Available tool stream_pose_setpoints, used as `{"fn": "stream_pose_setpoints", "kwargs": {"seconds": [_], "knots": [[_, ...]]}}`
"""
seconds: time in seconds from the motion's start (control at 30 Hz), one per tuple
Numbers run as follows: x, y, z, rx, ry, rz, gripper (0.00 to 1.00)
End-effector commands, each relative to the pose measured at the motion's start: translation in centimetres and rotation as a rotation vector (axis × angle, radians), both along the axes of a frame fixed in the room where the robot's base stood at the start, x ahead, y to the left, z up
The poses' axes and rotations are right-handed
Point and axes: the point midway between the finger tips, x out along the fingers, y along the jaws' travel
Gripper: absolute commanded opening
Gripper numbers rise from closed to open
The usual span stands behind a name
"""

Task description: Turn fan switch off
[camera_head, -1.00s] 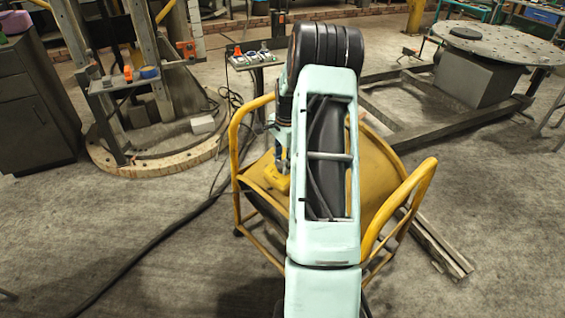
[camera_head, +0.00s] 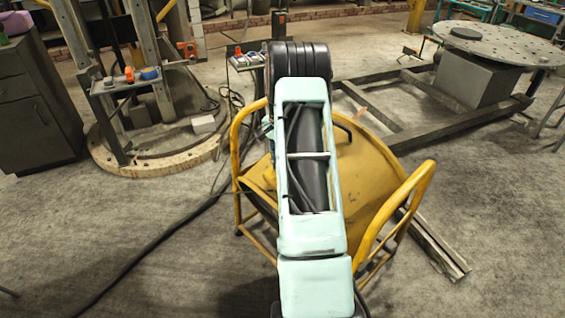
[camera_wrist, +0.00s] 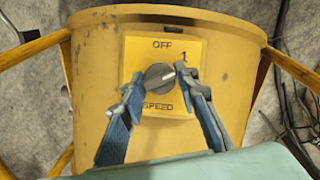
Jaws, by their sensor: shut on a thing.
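The fan switch is a round grey knob (camera_wrist: 158,77) on a yellow plate (camera_wrist: 163,105) on the side of the yellow drum fan. The plate reads OFF above the knob, 1 at its upper right and SPEED below. The knob's pale pointer line slants to the upper right, toward the 1. My gripper (camera_wrist: 158,75) has its two blue fingers on either side of the knob and is shut on it. In the head view the yellow fan (camera_head: 350,172) stands on the floor, partly behind my arm, which hides the gripper and the switch.
Yellow tubular handles (camera_head: 400,205) rise on both sides of the fan. A black cable (camera_head: 150,245) runs along the floor at left. Metal beams (camera_head: 435,245) lie at right. A round-topped steel table (camera_head: 500,47) stands at back right.

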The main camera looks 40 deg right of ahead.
Motion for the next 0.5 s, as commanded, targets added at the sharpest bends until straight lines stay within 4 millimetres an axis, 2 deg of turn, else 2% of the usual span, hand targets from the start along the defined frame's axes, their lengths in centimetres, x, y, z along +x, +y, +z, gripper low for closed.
{"fn": "stream_pose_setpoints", "kwargs": {"seconds": [0.5], "knots": [[0.21, 0.14, -0.07, -0.015, 0.159, 0.466, 0.04]]}}
